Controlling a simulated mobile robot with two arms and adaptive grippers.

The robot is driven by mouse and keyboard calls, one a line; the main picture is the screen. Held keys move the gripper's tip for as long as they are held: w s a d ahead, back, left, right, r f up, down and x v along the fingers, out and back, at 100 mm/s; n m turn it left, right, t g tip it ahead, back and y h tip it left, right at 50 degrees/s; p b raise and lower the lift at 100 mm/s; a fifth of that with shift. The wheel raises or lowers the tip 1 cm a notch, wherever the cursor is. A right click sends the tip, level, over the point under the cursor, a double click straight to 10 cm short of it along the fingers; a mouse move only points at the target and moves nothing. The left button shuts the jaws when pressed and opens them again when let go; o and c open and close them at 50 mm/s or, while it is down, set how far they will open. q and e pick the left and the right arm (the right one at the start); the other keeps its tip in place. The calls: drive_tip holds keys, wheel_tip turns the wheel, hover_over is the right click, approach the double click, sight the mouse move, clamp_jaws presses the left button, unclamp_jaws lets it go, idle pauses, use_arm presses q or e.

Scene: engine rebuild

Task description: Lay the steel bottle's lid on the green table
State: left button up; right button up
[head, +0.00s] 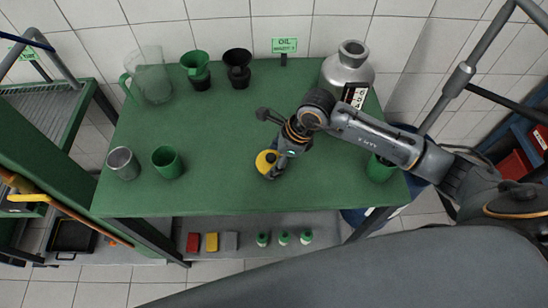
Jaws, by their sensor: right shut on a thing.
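The steel bottle (341,76) stands upright at the back right of the green table (215,130). Its neck on top looks open. My right gripper (273,165) points down over the middle front of the table and is shut on a round yellow lid (266,160). The gripper's fingers hide part of the lid. I cannot tell whether the lid touches the table top or hangs just above it. My left gripper is not in view.
A metal cup (123,163) and green cup (166,162) stand front left. Another green cup (379,170) is partly under my arm. The table's middle is clear.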

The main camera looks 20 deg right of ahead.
drive_tip(key=shift+f, duration=0.15)
drive_tip(key=o, duration=0.9)
drive_tip(key=shift+o, duration=0.2)
drive_tip(key=shift+r, duration=0.2)
drive_tip(key=shift+d+r, duration=0.15)
drive_tip(key=shift+r, duration=0.15)
drive_tip(key=b+v, duration=0.2)
drive_tip(key=v, duration=0.9)
drive_tip(key=shift+s+r, duration=0.1)
drive_tip(key=shift+s, duration=0.05)
